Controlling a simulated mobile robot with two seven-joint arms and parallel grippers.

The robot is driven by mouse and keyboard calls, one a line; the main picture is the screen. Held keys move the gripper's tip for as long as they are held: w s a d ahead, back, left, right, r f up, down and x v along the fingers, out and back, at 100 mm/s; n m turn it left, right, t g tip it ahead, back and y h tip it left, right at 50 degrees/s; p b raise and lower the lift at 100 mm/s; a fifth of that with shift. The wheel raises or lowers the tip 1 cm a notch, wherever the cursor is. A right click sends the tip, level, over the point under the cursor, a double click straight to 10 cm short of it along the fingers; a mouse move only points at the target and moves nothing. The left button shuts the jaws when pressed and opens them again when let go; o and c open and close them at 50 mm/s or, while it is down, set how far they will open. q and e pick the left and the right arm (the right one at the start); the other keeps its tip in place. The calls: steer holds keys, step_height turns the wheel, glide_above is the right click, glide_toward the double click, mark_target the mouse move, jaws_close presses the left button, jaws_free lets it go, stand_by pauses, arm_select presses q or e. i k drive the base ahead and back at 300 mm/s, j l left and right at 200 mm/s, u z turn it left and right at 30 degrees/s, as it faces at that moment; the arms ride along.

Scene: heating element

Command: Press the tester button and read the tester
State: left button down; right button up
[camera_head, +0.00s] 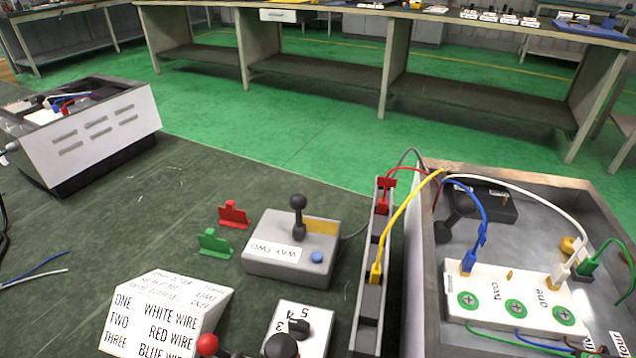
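A grey box (293,249) stands on the dark green mat, left of a narrow grey rail. On its sloped top are a blue button (316,257), a black lever with a round knob (298,216), a yellow plate (322,226) and a white label reading "WAY TWO". Which device is the tester is not marked legibly, but this box carries the only blue button I see. I cannot make out a reading on the yellow plate. Neither of my grippers is in view, and nothing touches the button.
A grey tray (428,262) at right holds a white terminal block (515,292) with wires. The rail (369,293) holds red and yellow clips. Red (233,215) and green (214,243) clips stand loose. A wire-list block (165,315) and numbered dial (300,328) are in front; a vented box (105,135) stands left.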

mark_target(317, 256)
steer(key=i+j+z, duration=0.15)
steer(key=j+z, duration=0.15)
steer(key=i+j+z, duration=0.15)
steer(key=j+z, duration=0.15)
steer(key=i+j+z, duration=0.1)
steer(key=j+z, duration=0.2)
steer(key=j, duration=0.2)
